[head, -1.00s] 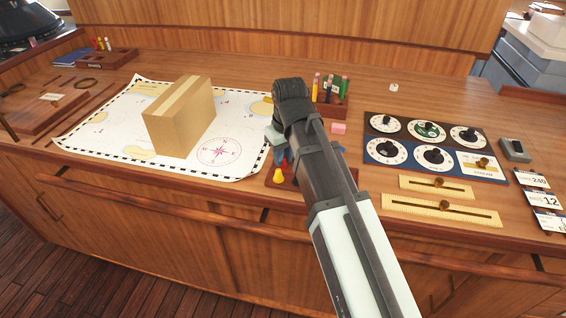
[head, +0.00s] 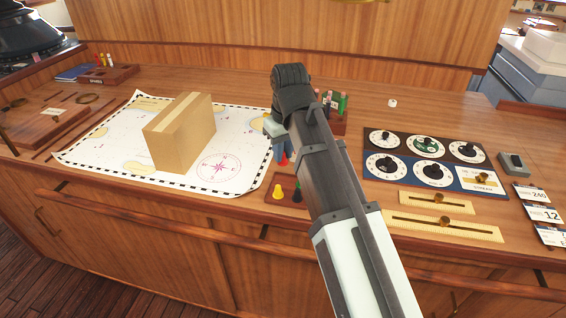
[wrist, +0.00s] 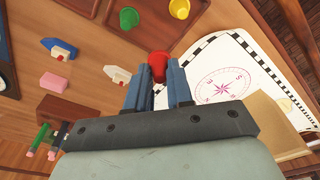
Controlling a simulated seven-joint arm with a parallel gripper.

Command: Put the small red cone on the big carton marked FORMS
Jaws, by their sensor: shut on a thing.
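The small red cone (wrist: 159,62) is between the blue fingers of my gripper (wrist: 158,82) in the wrist view. In the head view a bit of the red cone (head: 283,160) shows below my gripper (head: 281,148), held above the desk between the chart and the peg tray. The big brown carton (head: 192,147) stands upright on the chart, left of my gripper and apart from it. No FORMS marking shows on its visible faces. The carton (wrist: 276,125) also shows in part at the right of the wrist view.
A yellow cone (head: 278,191) and a green cone (head: 297,194) stand on a small wooden tray below my gripper. The chart (head: 235,183) lies flat around the carton. A dial panel (head: 405,170) is at the right. A marker holder (head: 338,122) stands behind my arm.

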